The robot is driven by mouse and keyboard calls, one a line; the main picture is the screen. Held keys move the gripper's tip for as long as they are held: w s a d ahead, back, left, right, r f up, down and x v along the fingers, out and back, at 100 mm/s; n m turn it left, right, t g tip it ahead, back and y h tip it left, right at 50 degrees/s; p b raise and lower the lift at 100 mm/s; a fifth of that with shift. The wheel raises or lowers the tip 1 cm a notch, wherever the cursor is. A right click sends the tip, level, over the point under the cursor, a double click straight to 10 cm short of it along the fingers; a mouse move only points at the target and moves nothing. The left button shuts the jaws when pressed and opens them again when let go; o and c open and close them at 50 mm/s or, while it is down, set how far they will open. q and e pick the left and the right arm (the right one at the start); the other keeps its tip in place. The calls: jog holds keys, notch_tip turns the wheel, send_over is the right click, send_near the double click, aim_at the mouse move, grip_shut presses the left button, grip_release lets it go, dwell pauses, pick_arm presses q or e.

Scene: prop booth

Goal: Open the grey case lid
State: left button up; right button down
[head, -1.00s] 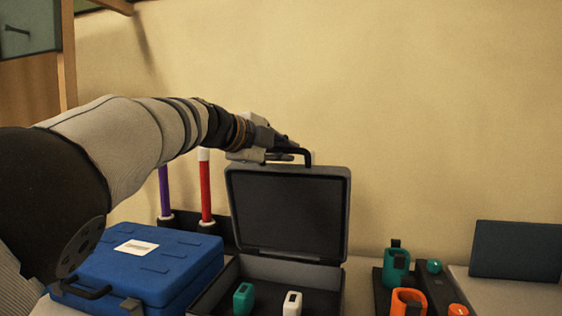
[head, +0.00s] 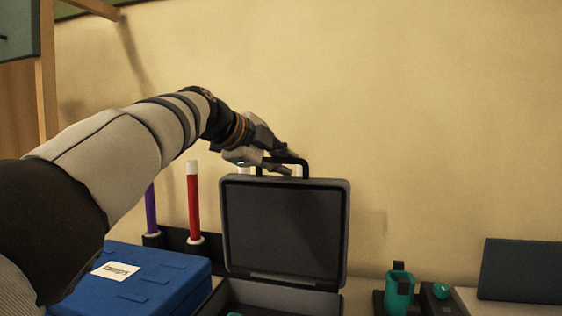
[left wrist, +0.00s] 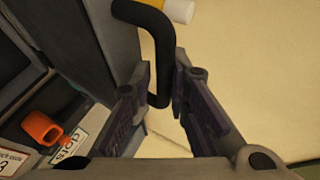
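The grey case (head: 268,294) stands on the surface with its lid (head: 340,240) raised to about upright, its dark inner side facing me. The black handle (head: 304,166) is at the lid's top edge. My left gripper (head: 286,162) is at that handle, one finger on each side of it. In the left wrist view the handle (left wrist: 160,75) fills the narrow gap between the fingertips (left wrist: 161,90), and the gripper looks shut on it. The lower front of the case is cut off by the picture's edge. My right gripper is not in view.
A blue case (head: 150,283) lies left of the grey case. Red (head: 193,210) and purple (head: 151,210) sticks stand behind it. At right are a teal holder (head: 399,290) and a dark panel (head: 520,270). An orange item (left wrist: 42,127) shows in the wrist view.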

pick_arm(q)
jog(key=shift+a+r, duration=0.2)
jog(key=shift+r, duration=0.05)
jog(key=v, duration=1.1)
jog(key=shift+s, duration=0.3)
